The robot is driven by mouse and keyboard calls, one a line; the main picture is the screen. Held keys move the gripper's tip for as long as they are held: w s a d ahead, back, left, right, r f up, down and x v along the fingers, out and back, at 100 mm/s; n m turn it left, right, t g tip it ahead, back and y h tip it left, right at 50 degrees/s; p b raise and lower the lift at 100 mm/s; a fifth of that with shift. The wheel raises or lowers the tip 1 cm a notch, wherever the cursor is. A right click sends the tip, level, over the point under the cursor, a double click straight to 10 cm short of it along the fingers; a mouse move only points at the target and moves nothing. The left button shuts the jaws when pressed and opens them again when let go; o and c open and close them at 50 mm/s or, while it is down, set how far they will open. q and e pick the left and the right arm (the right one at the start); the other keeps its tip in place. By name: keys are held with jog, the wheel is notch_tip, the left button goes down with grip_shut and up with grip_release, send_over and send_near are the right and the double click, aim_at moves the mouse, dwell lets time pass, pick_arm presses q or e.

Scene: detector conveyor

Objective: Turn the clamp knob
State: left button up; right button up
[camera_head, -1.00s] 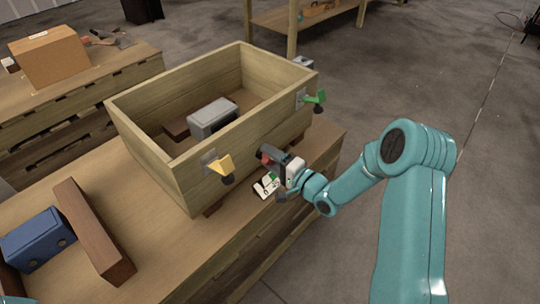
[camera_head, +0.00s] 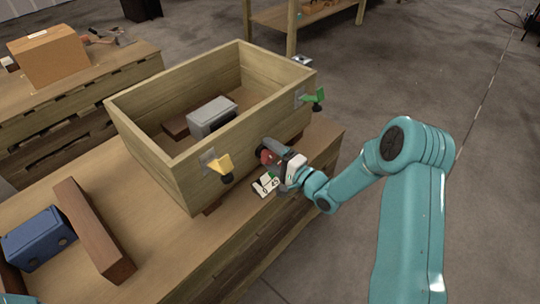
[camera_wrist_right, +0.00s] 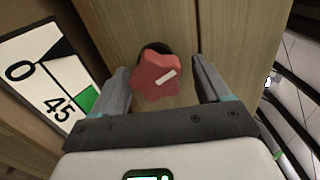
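The red lobed clamp knob (camera_head: 266,156) is on the front wall of the wooden box, near the table's front edge. My right gripper (camera_head: 274,154) is at the knob. Its open fingers (camera_wrist_right: 160,78) stand on either side of the knob; the left finger is close to it, and a gap shows at the right finger. A white dial card (camera_wrist_right: 42,85) with 0, 45 and a green wedge lies beside the knob. My left gripper is out of view.
The wooden box (camera_head: 150,150) stands on the table (camera_head: 150,225) with a grey block (camera_head: 211,116) inside. A yellow latch (camera_head: 221,165) and a green latch (camera_head: 315,97) stick out of its front wall. A blue block (camera_head: 38,238) and a brown board (camera_head: 93,230) lie at left.

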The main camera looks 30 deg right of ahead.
jog(key=shift+a, duration=0.15)
jog(key=p+v, duration=0.2)
jog(key=v, duration=1.4)
jog(key=shift+s+f, duration=0.1)
jog(key=shift+s, duration=0.05)
jog(key=w+a+n+b, duration=0.1)
jog(key=w+n+b, duration=0.2)
jog(key=w+n, duration=0.1)
jog(key=w+a+n+b, duration=0.2)
jog(key=w+n+b, duration=0.1)
jog(key=w+n, duration=0.2)
jog(key=w+a+n+b, duration=0.2)
jog(key=w+n+b, duration=0.2)
jog(key=n, duration=0.3)
jog(key=shift+w, duration=0.55)
